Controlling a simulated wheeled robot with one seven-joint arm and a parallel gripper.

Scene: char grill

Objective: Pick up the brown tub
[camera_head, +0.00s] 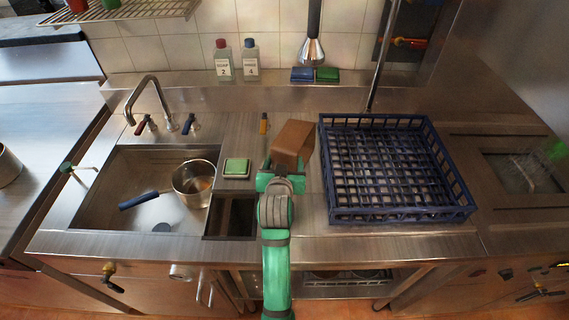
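The brown tub (294,140) is a boxy shape at the middle of the steel counter, between the sink and the blue rack. It looks turned at an angle in the picture. My green and grey gripper (281,166) reaches up from the bottom and is right at the tub's near side, overlapping its lower edge. The fingertips are hidden by the wrist and the tub. I cannot tell whether the fingers are around the tub, or whether it rests on the counter or is raised.
A blue dish rack (397,216) stands close on the right. On the left are a sink (112,200) with a metal pot (194,184) and a green sponge (237,167) by a dark opening (231,216). Two bottles (223,60) stand on the back ledge. A spray head (312,50) hangs behind.

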